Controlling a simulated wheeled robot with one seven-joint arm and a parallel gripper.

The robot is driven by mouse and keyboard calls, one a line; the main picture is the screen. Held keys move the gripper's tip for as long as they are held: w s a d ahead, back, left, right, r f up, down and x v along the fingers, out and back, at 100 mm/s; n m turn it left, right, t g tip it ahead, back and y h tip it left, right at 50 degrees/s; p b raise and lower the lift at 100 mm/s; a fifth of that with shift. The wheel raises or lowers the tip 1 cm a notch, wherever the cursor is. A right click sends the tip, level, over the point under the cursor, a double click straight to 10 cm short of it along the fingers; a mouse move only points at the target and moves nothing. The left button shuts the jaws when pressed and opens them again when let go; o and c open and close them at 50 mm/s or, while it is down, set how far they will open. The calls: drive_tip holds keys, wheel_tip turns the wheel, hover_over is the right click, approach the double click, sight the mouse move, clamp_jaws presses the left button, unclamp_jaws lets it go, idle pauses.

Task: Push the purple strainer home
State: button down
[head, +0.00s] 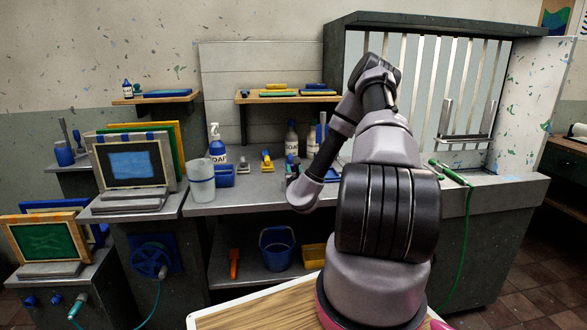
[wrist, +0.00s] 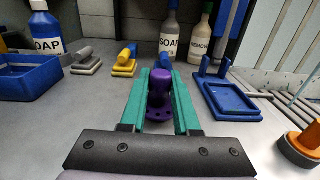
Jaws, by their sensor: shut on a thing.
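In the wrist view, the purple strainer (wrist: 159,88) stands upright between the two green fingers of my gripper (wrist: 160,88). It has a rounded knob on top and a wider foot with holes. My gripper is shut on it. I cannot tell whether the foot touches the grey counter (wrist: 100,110) or hangs just above it. No drain opening shows beneath it. In the head view, my arm hides most of the gripper and the strainer.
A blue bin (wrist: 25,75), squeegees (wrist: 125,62) and soap bottles (wrist: 168,35) stand around and behind the gripper. A blue square frame (wrist: 235,97) lies close on the right, with an orange round-based tool (wrist: 302,150) nearer. A rack of pale bars (head: 440,85) stands right.

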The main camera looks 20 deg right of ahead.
drive_tip(key=shift+f, duration=0.7)
drive_tip(key=shift+f, duration=0.1)
drive_tip(key=c, duration=0.6)
unclamp_jaws()
drive_tip(key=shift+o, duration=0.2)
drive_tip(key=v, duration=1.1)
drive_tip(key=shift+w+d, duration=0.1)
